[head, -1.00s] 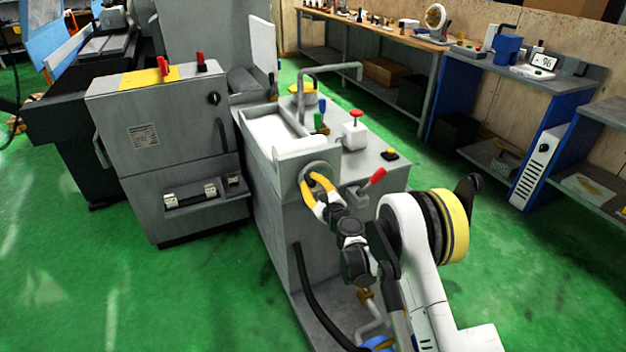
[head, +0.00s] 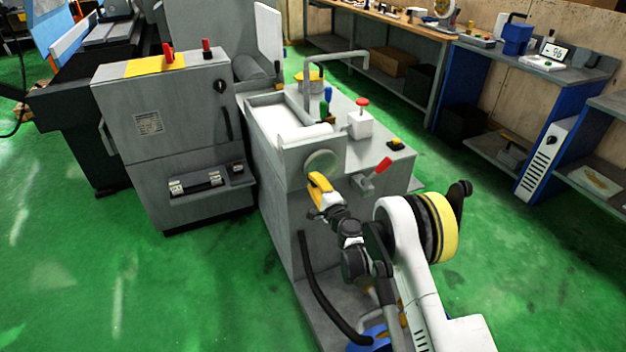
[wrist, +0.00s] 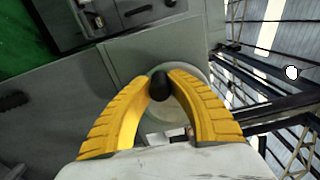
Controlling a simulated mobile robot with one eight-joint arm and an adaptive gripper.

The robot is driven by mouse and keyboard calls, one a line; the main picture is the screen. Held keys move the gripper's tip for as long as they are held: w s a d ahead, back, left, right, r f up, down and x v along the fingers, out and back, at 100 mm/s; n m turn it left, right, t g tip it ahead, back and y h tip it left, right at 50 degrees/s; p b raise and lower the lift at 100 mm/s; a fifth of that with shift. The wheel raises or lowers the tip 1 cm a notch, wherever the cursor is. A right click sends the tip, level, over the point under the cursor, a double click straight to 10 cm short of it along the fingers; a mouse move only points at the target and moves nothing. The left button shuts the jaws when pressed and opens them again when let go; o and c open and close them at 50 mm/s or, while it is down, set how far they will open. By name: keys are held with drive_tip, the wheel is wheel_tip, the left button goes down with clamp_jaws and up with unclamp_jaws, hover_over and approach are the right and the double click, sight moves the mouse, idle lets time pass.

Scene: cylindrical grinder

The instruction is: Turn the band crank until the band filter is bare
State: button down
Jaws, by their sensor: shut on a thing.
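The band crank (head: 322,162) shows as a round grey disc on the front end of the grey filter tank. Its black knob (wrist: 160,86) shows in the wrist view, with the pale disc (wrist: 190,80) behind it. My gripper (head: 318,183) is at the lower part of the disc in the head view. In the wrist view its yellow fingers (wrist: 161,78) are closed on the black knob. The band filter (head: 282,122) appears to be the white surface in the tank's open top; whether anything lies on it cannot be made out.
A red-handled lever (head: 375,175) sticks out right of the crank. A white box with a red button (head: 361,120) and a pipe (head: 332,68) stand on the tank top. A grey cabinet (head: 165,135) stands left. Green floor is free in front.

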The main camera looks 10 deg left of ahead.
drive_tip(key=shift+w+d+f+n, duration=0.1)
drive_tip(key=shift+f+n, duration=0.15)
drive_tip(key=shift+n, duration=0.15)
idle(0.3)
drive_tip(key=c, duration=1.2)
unclamp_jaws()
drive_tip(key=shift+c, duration=0.2)
drive_tip(key=v, duration=0.7)
drive_tip(key=shift+s+d, duration=0.2)
